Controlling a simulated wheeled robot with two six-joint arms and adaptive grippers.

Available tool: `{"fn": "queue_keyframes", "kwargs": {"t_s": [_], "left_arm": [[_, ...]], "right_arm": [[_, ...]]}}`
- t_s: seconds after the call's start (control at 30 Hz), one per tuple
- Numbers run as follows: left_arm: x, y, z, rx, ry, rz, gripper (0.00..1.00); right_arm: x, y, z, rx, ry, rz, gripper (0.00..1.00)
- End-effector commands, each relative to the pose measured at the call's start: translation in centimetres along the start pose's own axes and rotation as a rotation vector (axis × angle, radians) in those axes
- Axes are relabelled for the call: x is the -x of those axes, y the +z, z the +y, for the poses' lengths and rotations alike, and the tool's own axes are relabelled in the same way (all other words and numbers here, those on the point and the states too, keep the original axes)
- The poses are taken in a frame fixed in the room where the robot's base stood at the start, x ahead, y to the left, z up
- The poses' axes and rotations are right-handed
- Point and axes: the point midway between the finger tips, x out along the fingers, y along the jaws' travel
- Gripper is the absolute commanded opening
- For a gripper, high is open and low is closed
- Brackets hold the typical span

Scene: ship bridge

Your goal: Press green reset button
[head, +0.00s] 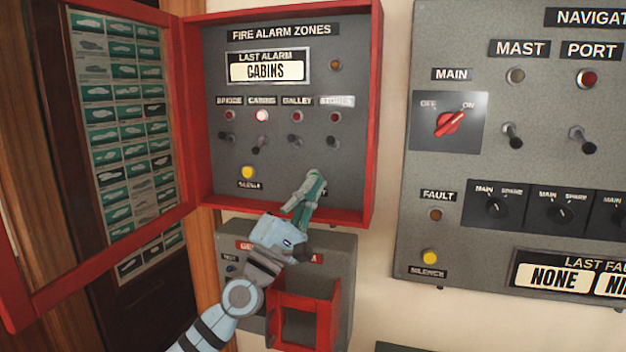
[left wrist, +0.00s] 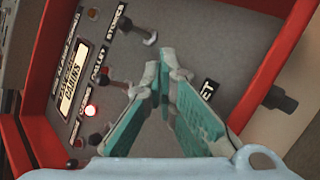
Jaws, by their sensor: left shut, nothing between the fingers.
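The fire alarm panel (head: 300,70) is a grey board inside an open red box. My left gripper (head: 315,182) is shut and empty, its fingertips at the lower right of the board; it also fills the middle of the left wrist view (left wrist: 166,58). The green reset button does not show in either view; the gripper covers that part of the board. Part of a label ending in "ET" (left wrist: 209,91) shows beside the fingers in the left wrist view. I cannot tell whether the fingertips touch the board or a button. My right gripper is not in view.
The Cabins lamp (head: 261,115) is lit. A yellow silence button (head: 247,172) is at the panel's lower left. Switch levers (head: 296,142) stick out in a row. The red door (head: 95,255) stands open left. A navigation panel (head: 450,190) is right.

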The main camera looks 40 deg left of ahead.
Motion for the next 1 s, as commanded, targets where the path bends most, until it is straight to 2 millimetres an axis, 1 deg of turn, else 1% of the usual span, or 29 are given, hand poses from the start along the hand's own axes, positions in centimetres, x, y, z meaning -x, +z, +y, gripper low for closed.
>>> {"fn": "queue_keyframes", "kwargs": {"t_s": [0.53, 1.0], "left_arm": [[-0.01, -0.01, -0.02, 0.000, 0.000, 0.000, 0.00], [-0.61, -0.41, -0.42, 0.000, 0.000, 0.000, 0.00]], "right_arm": [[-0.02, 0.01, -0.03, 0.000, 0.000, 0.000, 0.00], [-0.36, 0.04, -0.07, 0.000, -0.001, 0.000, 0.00]]}}
